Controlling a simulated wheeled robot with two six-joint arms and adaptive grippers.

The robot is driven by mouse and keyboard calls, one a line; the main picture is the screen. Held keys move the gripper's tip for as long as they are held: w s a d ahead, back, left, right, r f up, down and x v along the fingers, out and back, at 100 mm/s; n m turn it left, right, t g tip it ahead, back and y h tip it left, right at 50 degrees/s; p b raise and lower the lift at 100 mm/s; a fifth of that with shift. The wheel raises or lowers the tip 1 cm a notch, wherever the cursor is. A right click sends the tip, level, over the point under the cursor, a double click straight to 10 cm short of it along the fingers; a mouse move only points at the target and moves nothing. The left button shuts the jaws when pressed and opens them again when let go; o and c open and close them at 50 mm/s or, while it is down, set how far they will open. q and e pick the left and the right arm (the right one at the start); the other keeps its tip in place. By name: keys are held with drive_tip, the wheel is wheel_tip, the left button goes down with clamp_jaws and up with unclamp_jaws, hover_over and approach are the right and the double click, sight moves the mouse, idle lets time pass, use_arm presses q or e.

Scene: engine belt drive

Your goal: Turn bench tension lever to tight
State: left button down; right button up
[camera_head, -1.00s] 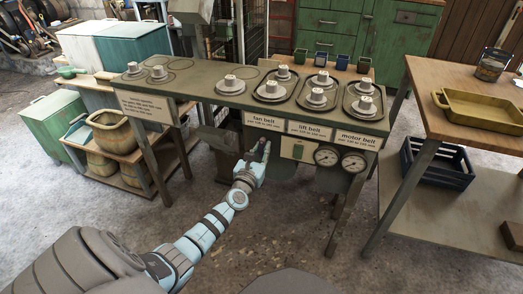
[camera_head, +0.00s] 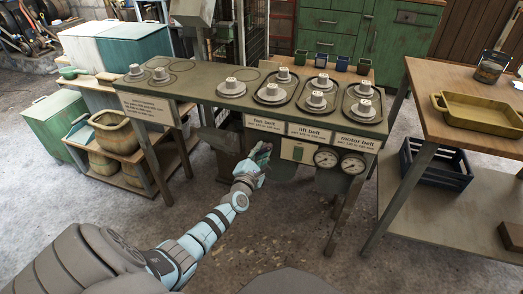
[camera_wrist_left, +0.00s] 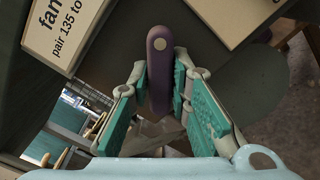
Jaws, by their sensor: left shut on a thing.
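The tension lever shows in the left wrist view as a dark purple bar (camera_wrist_left: 159,62) with a pale round spot near its upper end. In the head view my left gripper (camera_head: 261,154) is at the front of the bench (camera_head: 205,92), under the fan belt label (camera_head: 263,123). There the lever is hidden by the gripper or too small to make out. My right gripper is not in view.
Two round gauges (camera_head: 326,158) and a pale switch plate (camera_head: 298,150) sit on the bench front, right of my gripper. Pulleys stand on the bench top. A wooden table (camera_head: 466,112) with a yellow tray (camera_head: 482,112) is at right. The floor in front is clear.

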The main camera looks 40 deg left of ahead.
use_arm(q)
drive_tip(key=m+p, duration=0.1)
drive_tip(key=m, duration=0.3)
drive_tip(key=shift+m, duration=0.3)
drive_tip(key=shift+m+p, duration=0.4)
drive_tip(key=shift+m, duration=1.3)
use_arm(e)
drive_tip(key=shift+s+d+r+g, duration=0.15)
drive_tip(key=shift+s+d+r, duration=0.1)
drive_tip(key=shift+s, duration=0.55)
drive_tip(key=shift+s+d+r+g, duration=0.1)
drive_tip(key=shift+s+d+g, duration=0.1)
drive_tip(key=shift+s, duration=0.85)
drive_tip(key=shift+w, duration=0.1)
use_arm(q)
drive_tip(key=c, duration=1.5)
unclamp_jaws()
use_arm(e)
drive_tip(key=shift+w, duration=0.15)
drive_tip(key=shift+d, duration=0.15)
use_arm(q)
drive_tip(key=shift+s, duration=0.3)
drive_tip(key=v, duration=1.1)
drive_tip(key=shift+s+d, duration=0.15)
drive_tip(key=shift+s, duration=0.05)
